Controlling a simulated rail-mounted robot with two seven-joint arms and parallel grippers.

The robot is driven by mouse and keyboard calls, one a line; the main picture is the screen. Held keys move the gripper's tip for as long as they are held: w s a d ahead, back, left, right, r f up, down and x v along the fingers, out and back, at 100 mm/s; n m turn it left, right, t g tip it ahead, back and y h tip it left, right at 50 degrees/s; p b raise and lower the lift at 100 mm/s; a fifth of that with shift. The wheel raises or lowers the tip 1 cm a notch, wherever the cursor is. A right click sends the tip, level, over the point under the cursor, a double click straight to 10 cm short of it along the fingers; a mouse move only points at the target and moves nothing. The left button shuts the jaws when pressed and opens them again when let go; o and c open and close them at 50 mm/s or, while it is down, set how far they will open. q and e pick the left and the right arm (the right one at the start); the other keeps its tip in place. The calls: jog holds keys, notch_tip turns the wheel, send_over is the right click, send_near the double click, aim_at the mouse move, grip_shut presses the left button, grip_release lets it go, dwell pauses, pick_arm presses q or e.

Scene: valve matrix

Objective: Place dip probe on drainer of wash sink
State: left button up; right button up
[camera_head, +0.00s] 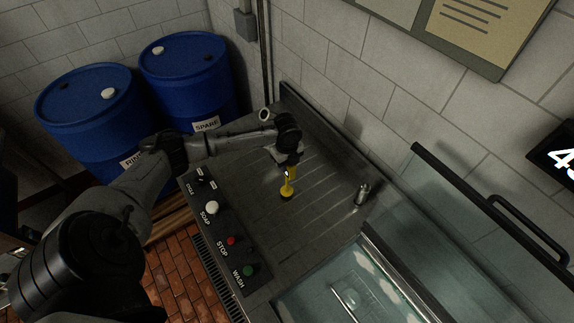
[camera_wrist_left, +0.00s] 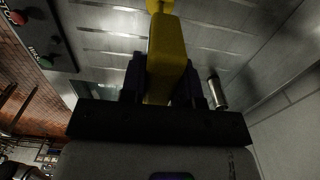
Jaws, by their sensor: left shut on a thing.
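The dip probe (camera_head: 287,188) is yellow with a dark lower tip and hangs roughly upright in my left gripper (camera_head: 291,161). The left gripper is shut on its upper part, over the drainer (camera_head: 246,213) of the wash sink (camera_head: 343,293). In the left wrist view the yellow probe body (camera_wrist_left: 168,55) sits between the two dark fingers (camera_wrist_left: 166,82). The drainer is a grey ribbed metal surface. Its ribs also show in the left wrist view (camera_wrist_left: 120,32). I cannot tell whether the probe's tip touches the drainer. My right gripper is not in view.
A small metal cylinder (camera_head: 362,193) stands on the drainer right of the probe. A control panel with a white knob (camera_head: 211,208), red button (camera_head: 231,240) and green button (camera_head: 248,271) lines the left edge. Blue drums (camera_head: 188,82) stand behind. A glass lid (camera_head: 480,235) rises at right.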

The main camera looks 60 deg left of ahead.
pick_arm(q)
jog(key=shift+f, duration=1)
jog(key=o, duration=0.9)
jog(key=shift+o, duration=0.2)
